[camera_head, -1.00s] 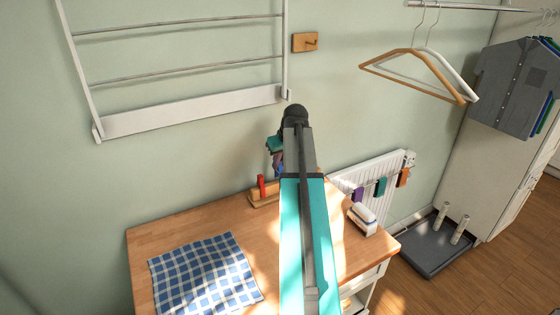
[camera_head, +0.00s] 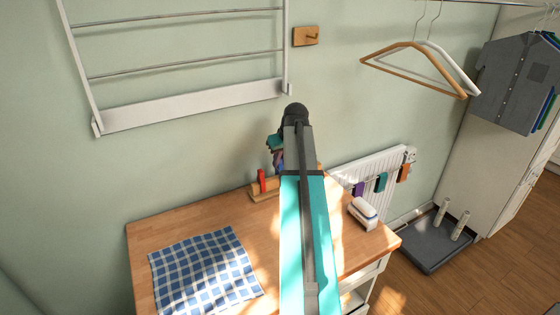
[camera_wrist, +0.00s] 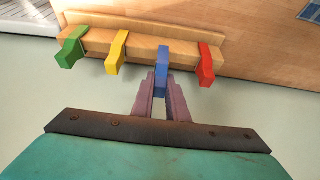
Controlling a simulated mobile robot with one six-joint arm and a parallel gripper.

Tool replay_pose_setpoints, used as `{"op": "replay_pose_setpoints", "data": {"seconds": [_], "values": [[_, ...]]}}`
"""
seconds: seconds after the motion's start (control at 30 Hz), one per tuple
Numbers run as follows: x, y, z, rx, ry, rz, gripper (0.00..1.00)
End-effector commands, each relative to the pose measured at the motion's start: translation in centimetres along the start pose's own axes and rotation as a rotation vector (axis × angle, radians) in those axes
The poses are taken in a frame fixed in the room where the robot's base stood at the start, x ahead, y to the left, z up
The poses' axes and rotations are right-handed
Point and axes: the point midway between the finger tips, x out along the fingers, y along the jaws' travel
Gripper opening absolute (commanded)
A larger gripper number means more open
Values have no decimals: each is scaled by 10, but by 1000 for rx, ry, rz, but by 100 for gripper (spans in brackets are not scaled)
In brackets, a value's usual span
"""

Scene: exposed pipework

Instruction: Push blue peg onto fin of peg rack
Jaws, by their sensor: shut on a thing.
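The wooden peg rack (camera_wrist: 185,38) lies across the top of the wrist view. It holds a green peg (camera_wrist: 72,48), a yellow peg (camera_wrist: 117,52) and a red peg (camera_wrist: 206,64). The blue peg (camera_wrist: 162,62) stands between the yellow and red ones, its far end overlapping the rack's front. How far it is seated on a fin cannot be told. My gripper (camera_wrist: 160,88) is shut on its near end. In the head view, my gripper (camera_head: 278,158) is behind my arm, beside the rack (camera_head: 256,194); the red peg (camera_head: 262,180) shows there, and most of the rack is hidden.
The rack stands on a wooden counter (camera_head: 190,233) near the wall. A blue checked cloth (camera_head: 205,272) lies at the front left. A white object (camera_head: 363,214) sits right of my arm. A radiator (camera_head: 350,174) with several hanging pegs is on the wall.

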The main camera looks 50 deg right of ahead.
Motion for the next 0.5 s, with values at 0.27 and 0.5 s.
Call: {"op": "replay_pose_setpoints", "data": {"seconds": [0.27,0.5], "values": [[4,0,2,1,0,0,0],[6,2,3,1,0,1,0]]}}
